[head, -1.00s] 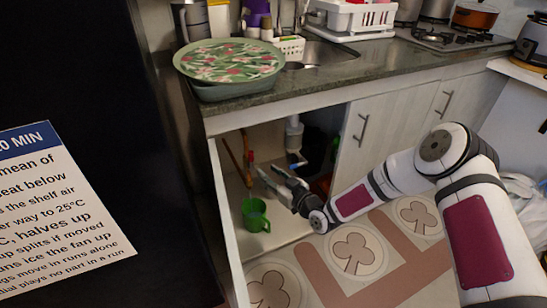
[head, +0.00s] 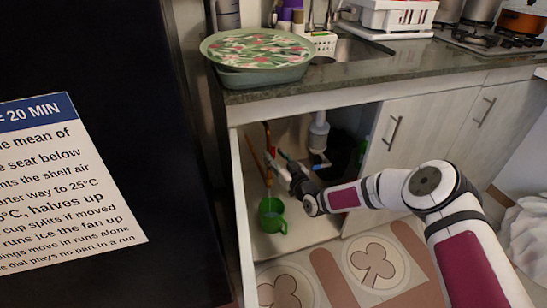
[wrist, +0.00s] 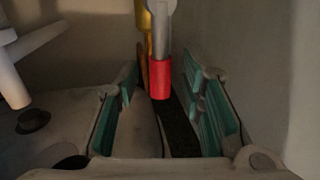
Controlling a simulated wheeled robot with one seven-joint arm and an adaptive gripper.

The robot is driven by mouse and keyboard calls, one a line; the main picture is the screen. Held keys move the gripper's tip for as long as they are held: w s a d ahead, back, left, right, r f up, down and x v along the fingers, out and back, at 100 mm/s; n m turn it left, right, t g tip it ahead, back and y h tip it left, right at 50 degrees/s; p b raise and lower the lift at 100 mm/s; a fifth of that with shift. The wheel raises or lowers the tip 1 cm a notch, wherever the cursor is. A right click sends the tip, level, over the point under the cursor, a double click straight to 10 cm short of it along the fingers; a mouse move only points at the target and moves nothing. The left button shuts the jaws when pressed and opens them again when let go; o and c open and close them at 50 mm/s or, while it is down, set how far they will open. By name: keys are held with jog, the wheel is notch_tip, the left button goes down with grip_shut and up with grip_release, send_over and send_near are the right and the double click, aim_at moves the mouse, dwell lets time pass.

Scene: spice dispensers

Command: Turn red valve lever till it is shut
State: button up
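The red valve lever (wrist: 160,78) has a grey metal arm and a red grip, and points down in the wrist view in front of a brass-coloured pipe (wrist: 146,30). In the head view its red part (head: 272,153) shows small inside the open cabinet under the sink. My gripper (head: 281,166) reaches into the cabinet close to the lever. In the wrist view its two teal-padded fingers (wrist: 163,98) are spread apart, with the red grip seen between them near their tips. The fingers do not appear to touch it. The exact depth between tips and grip is hard to tell.
A green mug (head: 272,215) stands on the cabinet floor below my gripper. A white drain pipe (head: 319,132) hangs to the right. The open cabinet door (head: 243,220) is on the left. The counter edge (head: 400,88) runs above. A wall stands close on the right in the wrist view.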

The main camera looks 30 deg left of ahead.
jog(key=shift+x, duration=0.95)
grip_shut()
